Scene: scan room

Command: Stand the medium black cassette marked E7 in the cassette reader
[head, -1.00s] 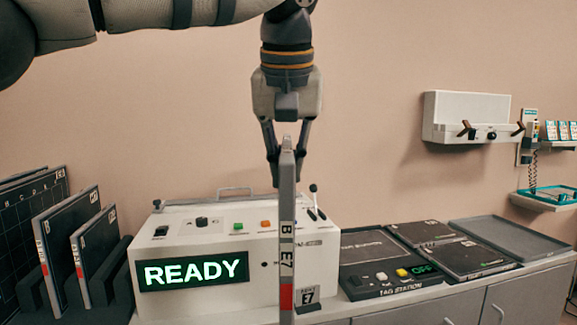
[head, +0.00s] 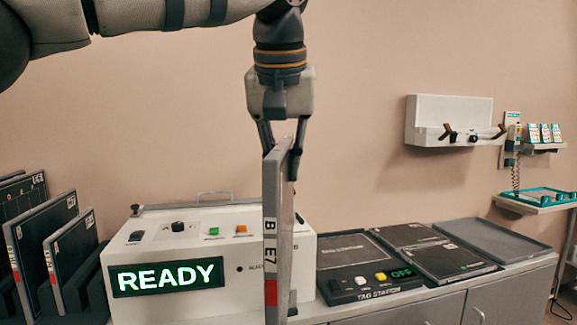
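My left gripper (head: 280,142) hangs down from the arm and is shut on the top edge of a cassette (head: 271,235). The cassette is upright, seen nearly edge-on, with "B", "E7" and a red band on its narrow edge. Its lower end runs to the bottom of the picture. The white cassette reader (head: 140,262) stands on the counter with a green "READY" display (head: 166,277). The cassette is in front of the reader's right part in the picture and hides some of it. I cannot tell the gap between them. My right gripper is not in view.
Black cassettes (head: 72,255) stand in a dark rack at the left. A tag station (head: 370,283) showing "OFF" lies right of the reader, with flat black cassettes (head: 450,262) and a grey tray (head: 490,238) beyond. A white holder (head: 450,120) is on the wall.

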